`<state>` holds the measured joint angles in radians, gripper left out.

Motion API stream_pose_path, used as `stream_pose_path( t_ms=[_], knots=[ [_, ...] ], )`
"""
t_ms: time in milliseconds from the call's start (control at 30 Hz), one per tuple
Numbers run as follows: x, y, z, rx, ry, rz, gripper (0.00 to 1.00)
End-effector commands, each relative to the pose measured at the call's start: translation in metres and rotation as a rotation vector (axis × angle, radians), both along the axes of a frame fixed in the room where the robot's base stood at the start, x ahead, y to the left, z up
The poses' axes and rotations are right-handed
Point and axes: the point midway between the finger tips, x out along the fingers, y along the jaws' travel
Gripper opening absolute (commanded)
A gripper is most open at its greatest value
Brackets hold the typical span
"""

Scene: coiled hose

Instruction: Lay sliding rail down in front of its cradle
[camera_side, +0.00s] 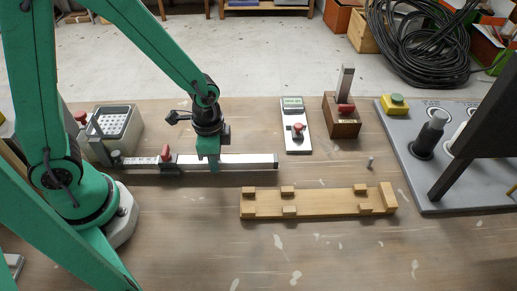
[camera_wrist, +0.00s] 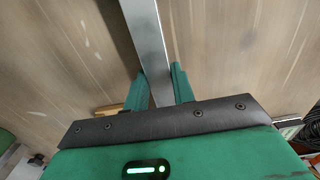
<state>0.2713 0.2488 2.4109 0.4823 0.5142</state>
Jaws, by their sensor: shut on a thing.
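The cradle is a pale wooden block (camera_side: 335,204) with raised stops, on the table. My gripper (camera_side: 208,166) points down and is shut on the rail near its middle. In the wrist view the rail (camera_wrist: 143,35) passes between the two green fingers of my gripper (camera_wrist: 158,75). I cannot tell whether the rail touches the table.
A white panel with a red knob (camera_side: 296,128) and a wooden block with an upright bar (camera_side: 341,122) stand behind. A grey board (camera_side: 440,195) with posts is at right. A small peg (camera_side: 370,162) stands behind the cradle. The table in front of the cradle is bare.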

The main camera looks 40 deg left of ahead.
Motion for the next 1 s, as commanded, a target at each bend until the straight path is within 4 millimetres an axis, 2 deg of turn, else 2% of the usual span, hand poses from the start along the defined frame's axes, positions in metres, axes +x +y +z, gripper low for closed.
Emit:
stream_pose_path(
  t_ms=[200,700,733,800,1000],
  knots=[
    [0.000,0.000,-0.015,0.001,0.001,0.000,0.00],
    [0.000,0.000,-0.020,0.001,0.001,0.000,0.00],
    [-0.001,0.000,-0.020,0.000,0.001,0.000,0.31],
    [-0.001,0.000,-0.019,0.000,0.001,0.000,0.45],
    [0.000,0.000,-0.019,0.001,0.001,0.000,0.47]
  ],
)
